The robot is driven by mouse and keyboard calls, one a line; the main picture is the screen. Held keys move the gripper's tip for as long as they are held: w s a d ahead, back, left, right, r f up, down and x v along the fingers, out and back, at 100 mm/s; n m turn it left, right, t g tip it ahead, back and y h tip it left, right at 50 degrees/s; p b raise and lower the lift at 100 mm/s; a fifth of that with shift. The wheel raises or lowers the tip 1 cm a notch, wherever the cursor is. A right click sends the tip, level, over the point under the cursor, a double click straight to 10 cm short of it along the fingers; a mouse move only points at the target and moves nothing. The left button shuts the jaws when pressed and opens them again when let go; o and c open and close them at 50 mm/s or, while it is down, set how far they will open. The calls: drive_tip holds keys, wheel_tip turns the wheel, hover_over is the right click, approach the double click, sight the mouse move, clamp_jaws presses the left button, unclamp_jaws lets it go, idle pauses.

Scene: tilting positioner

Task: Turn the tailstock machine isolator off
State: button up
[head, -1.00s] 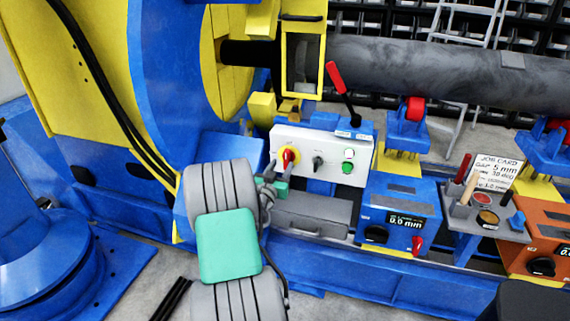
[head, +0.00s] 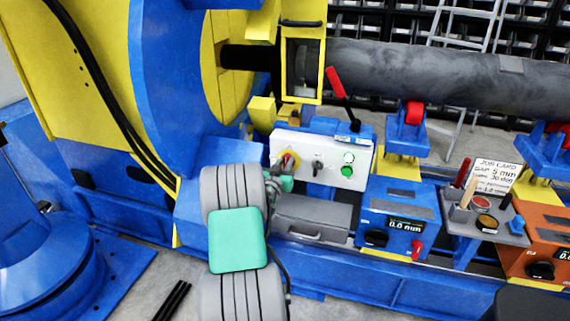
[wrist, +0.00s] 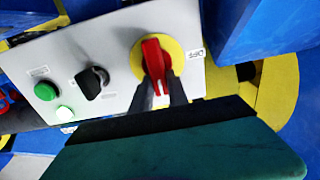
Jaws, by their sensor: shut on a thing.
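The isolator is a red rotary handle on a yellow disc (wrist: 137,62), set on a light grey control panel (head: 333,178). In the wrist view my gripper (wrist: 157,85) is shut on the red isolator handle (wrist: 152,58), one dark finger on each side of its lower end. A label reading OFF (wrist: 195,54) is beside the disc. In the head view my gripper (head: 287,166) reaches the panel's left end, and my wrist partly hides the isolator (head: 292,157).
The panel also carries a black selector knob (head: 318,166) and green and white buttons (head: 347,165). A lever with a red grip (head: 336,82) rises behind it. A grey drawer box (head: 312,218) and a blue display unit (head: 391,220) are below and right.

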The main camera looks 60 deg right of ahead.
clamp_jaws()
drive_tip(key=shift+a+f, duration=0.1)
drive_tip(key=shift+a, duration=0.05)
